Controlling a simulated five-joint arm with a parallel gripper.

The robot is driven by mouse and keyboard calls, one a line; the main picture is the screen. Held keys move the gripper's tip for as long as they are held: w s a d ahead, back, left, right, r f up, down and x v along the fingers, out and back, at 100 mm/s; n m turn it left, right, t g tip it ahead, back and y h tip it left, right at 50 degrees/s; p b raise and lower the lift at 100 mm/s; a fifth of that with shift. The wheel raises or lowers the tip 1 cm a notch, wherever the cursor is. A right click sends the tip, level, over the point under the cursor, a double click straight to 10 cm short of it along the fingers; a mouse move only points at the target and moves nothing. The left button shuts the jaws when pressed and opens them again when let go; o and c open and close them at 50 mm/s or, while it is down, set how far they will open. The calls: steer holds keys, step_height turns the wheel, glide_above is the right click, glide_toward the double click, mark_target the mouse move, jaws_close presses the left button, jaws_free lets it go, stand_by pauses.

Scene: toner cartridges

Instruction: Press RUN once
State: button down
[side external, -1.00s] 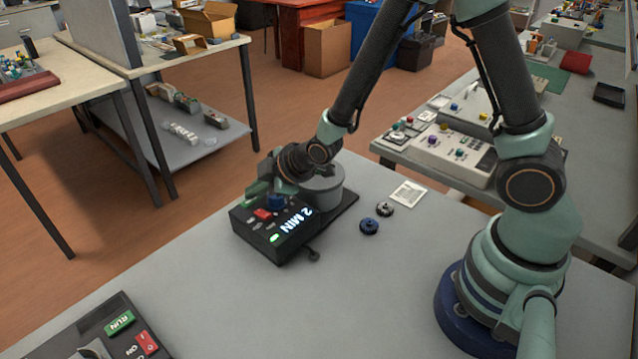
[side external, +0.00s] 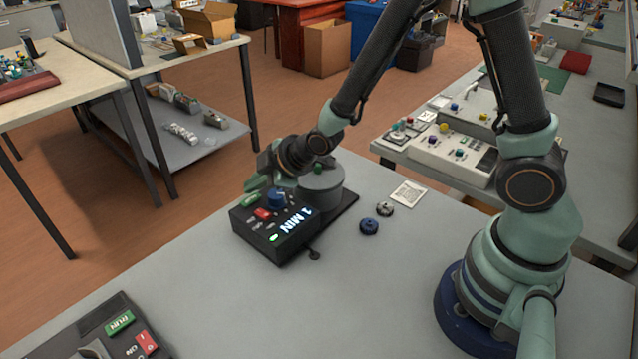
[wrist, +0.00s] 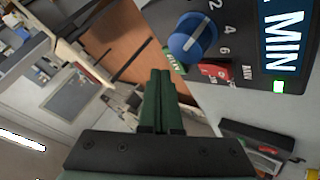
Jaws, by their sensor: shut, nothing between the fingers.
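A black control box (side external: 268,245) with a lit display, a blue knob (side external: 277,201), a red switch (side external: 263,214) and a green RUN button (side external: 250,201) stands on the grey table. The display seems to read 1 MIN. My gripper (side external: 252,184) is shut and empty, its fingertips over the green button's end of the box. In the wrist view, my shut fingers (wrist: 160,76) lie beside the RUN button (wrist: 174,62), partly hiding it. Whether they touch it I cannot tell. The blue knob (wrist: 192,38) and red switch (wrist: 215,72) are just right of the fingers.
A grey round drum (side external: 320,185) stands behind the box, close to my wrist. A blue knob (side external: 369,226), a dark round part (side external: 385,209) and a white card (side external: 408,194) lie on the right.

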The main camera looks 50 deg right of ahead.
steer(key=shift+r, duration=0.1)
steer(key=shift+r, duration=2.45)
steer(key=s+d+r+m+g+h, duration=0.1)
steer(key=s+d+r+m, duration=0.4)
steer(key=s, duration=0.3)
steer(key=s+d+r+m+g+h, duration=0.1)
steer(key=s+d+r+m+g, duration=0.1)
steer(key=s+d+r+m, duration=0.3)
steer(key=s+r+m, duration=0.1)
steer(key=s, duration=0.3)
steer(key=shift+d+r, duration=0.35)
steer(key=shift+r, duration=0.05)
